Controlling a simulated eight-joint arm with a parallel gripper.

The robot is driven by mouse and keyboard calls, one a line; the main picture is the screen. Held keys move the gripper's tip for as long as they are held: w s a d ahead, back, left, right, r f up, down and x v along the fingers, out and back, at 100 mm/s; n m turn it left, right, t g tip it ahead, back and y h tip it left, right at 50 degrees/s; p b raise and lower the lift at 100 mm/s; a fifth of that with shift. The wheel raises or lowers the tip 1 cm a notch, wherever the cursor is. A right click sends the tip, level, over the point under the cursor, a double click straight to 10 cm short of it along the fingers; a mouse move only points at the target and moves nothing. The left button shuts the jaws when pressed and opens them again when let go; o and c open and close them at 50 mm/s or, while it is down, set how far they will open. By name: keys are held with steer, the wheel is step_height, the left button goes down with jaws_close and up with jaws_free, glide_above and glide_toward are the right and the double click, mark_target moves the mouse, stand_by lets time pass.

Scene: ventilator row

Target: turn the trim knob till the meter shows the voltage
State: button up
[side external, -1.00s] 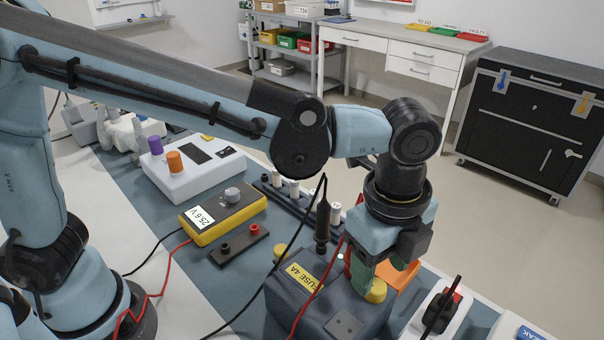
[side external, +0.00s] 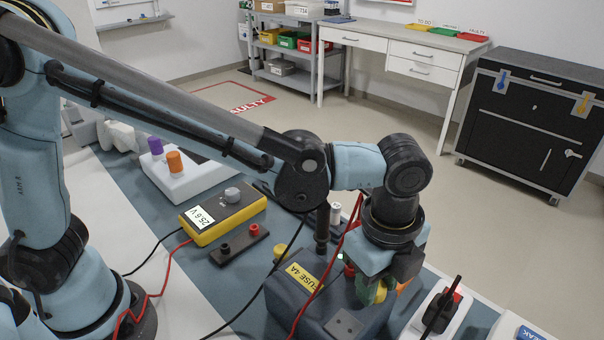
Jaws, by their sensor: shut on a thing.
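The yellow meter (side external: 225,215) lies on the blue-grey mat, its display reading 25.6 V. The dark power box (side external: 300,312) with the yellow "FUSE 4A" label stands at the front. The black probe (side external: 322,228) stands upright at its back. A red lead (side external: 357,212) rises just left of my wrist; where its end sits is mostly hidden. My gripper (side external: 373,293) points down at the right part of the box, with green at its fingers. It is shut around the trim knob, which the fingers mostly cover; a little yellow shows there.
A white unit with purple and orange knobs (side external: 174,161) stands behind the meter. A white socket block with a black plug (side external: 440,308) is close right of the box. Red and black leads cross the front. An orange tray is partly hidden behind my gripper.

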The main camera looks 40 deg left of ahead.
steer(key=shift+c, duration=0.6)
steer(key=shift+m, duration=3.4)
steer(key=o, duration=1.1)
steer(key=shift+c, duration=0.2)
step_height(320, 180, up, 12)
steer(key=shift+s+a, duration=0.2)
steer(key=shift+a, duration=0.05)
